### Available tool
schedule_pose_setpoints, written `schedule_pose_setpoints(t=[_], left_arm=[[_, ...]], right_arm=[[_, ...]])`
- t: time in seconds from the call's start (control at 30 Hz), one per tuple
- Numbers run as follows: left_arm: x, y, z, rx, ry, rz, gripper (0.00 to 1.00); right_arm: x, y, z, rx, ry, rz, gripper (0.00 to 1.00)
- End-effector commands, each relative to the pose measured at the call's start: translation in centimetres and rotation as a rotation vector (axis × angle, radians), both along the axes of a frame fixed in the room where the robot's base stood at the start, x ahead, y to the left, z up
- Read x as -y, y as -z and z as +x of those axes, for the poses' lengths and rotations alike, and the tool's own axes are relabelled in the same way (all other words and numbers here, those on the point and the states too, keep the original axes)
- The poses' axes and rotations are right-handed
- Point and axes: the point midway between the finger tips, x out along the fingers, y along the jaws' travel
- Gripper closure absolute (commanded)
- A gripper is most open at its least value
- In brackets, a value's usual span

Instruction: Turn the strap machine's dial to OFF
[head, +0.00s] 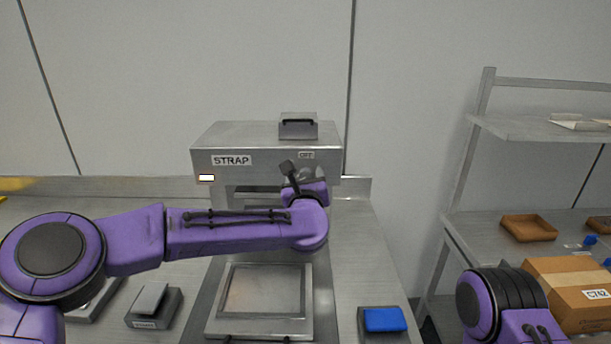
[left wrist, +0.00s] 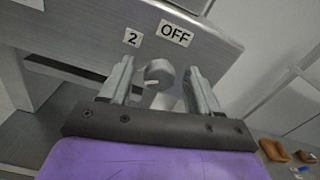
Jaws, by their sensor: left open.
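The strap machine (head: 265,140) is a grey metal box with a STRAP label and a small OFF label (head: 306,155) on its front. In the left wrist view, the round grey dial (left wrist: 159,72) sits below the labels "2" and "OFF" (left wrist: 175,33). My left gripper (left wrist: 160,68) is open, with one finger on each side of the dial; I cannot tell if either touches it. In the head view my left gripper (head: 309,173) is at the machine's front right and hides the dial. Which label the dial points to is unclear. My right gripper is out of view.
Below the machine lies a flat metal plate (head: 212,326). A grey block on a dark base (head: 152,300) stands to the left, and a blue pad (head: 385,319) to the right. A rack (head: 520,128) at the right holds brown trays (head: 528,228) and a cardboard box (head: 570,290).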

Motion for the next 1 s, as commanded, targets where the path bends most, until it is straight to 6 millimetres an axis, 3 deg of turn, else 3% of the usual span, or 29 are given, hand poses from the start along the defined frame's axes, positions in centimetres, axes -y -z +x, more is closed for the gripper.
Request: schedule_pose_setpoints(t=[0.03, 0.2, 0.63, 1.0], left_arm=[[0.0, 0.0, 0.0, 0.0, 0.0, 0.0, 0.38], [0.1, 0.0, 0.0, 0.0, 0.001, 0.0, 0.93], [0.1, 0.1, 0.0, 0.0, 0.001, 0.07, 0.94], [0.3, 0.1, -0.1, 0.002, 0.001, 0.365, 0.94]], right_arm=[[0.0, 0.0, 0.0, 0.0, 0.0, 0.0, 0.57], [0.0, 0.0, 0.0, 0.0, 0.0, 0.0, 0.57], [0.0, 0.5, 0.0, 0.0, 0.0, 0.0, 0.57], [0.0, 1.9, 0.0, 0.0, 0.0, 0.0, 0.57]])
